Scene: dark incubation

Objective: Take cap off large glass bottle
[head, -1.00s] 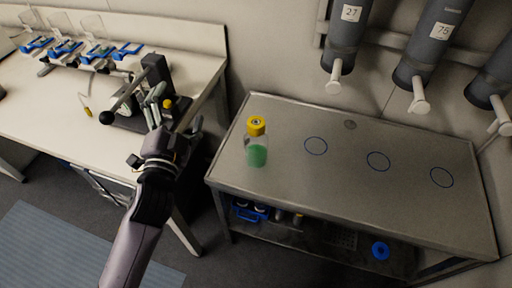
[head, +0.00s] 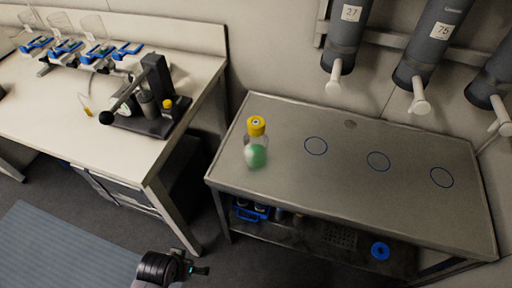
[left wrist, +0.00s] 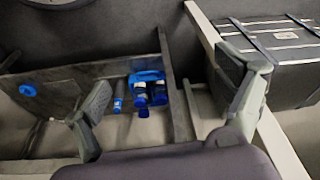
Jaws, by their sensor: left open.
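A large clear glass bottle (head: 256,148) with green liquid stands on the steel table in the head view. Its yellow cap (head: 256,125) is on its neck. The liquid looks blurred and uneven against the glass. My left gripper (head: 198,270) is low at the bottom of the head view, in front of the table and well apart from the bottle. In the left wrist view the left gripper (left wrist: 166,75) is open with nothing between its fingers. The bottle does not show there. My right gripper is not in view.
The steel table (head: 400,205) has several blue rings marked on its clear top. Its lower shelf holds a blue carrier (head: 250,212) with bottles and a blue ring (head: 380,251). A white bench (head: 50,125) at left carries a black stand (head: 156,85). Grey cylinders (head: 346,35) hang above.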

